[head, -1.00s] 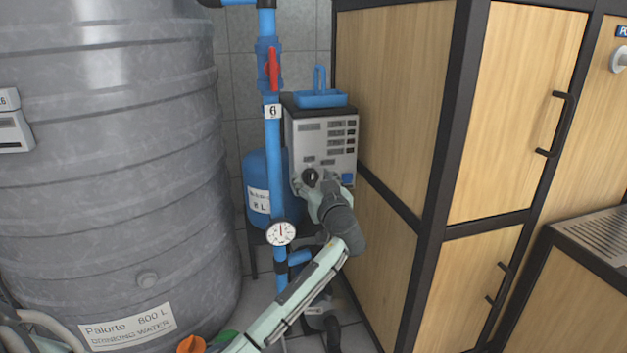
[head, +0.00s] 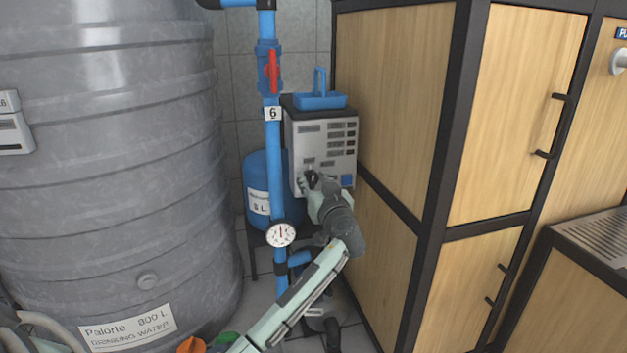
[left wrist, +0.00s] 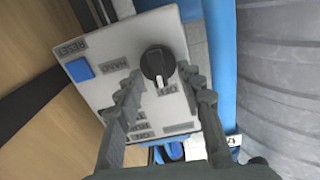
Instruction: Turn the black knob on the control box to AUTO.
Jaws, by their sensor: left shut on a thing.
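The control box (head: 327,133) is a grey panel behind the blue pipe in the head view. The black knob (head: 312,179) is low on its left side, partly hidden by my left gripper (head: 311,184). In the left wrist view the knob (left wrist: 157,64) is round, with a small white mark on its lower edge, towards a label that looks like OFF (left wrist: 166,89). A MAN label (left wrist: 116,64) is left of it. The fingers of my left gripper (left wrist: 160,76) are on either side of the knob, shut on it. My right gripper is not in view.
A blue button (left wrist: 79,69) is on the panel. The blue pipe (head: 273,160), with a red valve handle (head: 273,70) and a gauge (head: 281,234), runs close left of the box. A wooden cabinet (head: 393,110) stands close right. A blue tray (head: 320,100) sits on the box.

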